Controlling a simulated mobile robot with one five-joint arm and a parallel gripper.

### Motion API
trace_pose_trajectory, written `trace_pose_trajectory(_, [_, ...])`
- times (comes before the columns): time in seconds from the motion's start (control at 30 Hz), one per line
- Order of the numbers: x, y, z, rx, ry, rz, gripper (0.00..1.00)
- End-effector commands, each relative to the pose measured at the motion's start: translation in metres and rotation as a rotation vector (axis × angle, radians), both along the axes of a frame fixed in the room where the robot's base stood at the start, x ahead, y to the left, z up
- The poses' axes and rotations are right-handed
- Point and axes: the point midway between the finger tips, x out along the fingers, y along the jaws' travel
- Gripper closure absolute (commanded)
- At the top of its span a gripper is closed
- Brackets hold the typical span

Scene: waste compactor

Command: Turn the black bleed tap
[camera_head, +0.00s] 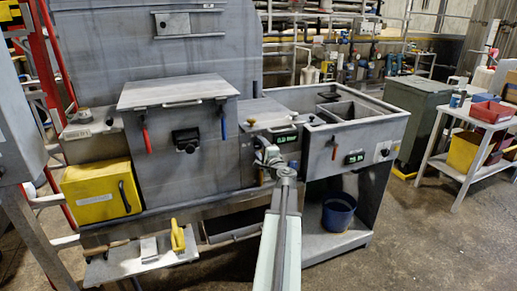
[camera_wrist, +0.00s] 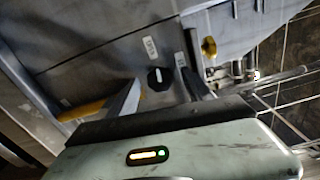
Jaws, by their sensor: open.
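In the wrist view a small black knob (camera_wrist: 160,77), likely the black bleed tap, stands on a grey metal panel, with a white label above it. My gripper (camera_wrist: 159,80) is open, with one finger on each side of the knob in the picture. The fingers look apart from the knob; the distance in depth is hard to judge. In the head view my gripper (camera_head: 267,156) is in front of the machine's middle, and the arm hides part of the panel there. I cannot tell the tap apart in the head view.
A yellow knob (camera_wrist: 208,47) sits right of the panel and a yellow handle (camera_wrist: 83,110) left in the wrist view. The head view shows red (camera_head: 145,136) and blue (camera_head: 223,124) levers, a yellow box (camera_head: 100,191) and a blue bucket (camera_head: 338,212).

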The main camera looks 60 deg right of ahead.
Motion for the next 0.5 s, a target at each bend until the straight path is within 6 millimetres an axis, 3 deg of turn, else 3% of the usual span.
trace_pose_trajectory(0.3, [-0.048,0.038,0.000,0.000,0.000,-0.002,0.41])
trace_pose_trajectory(0.5, [-0.056,0.042,0.000,0.000,0.000,0.001,0.41])
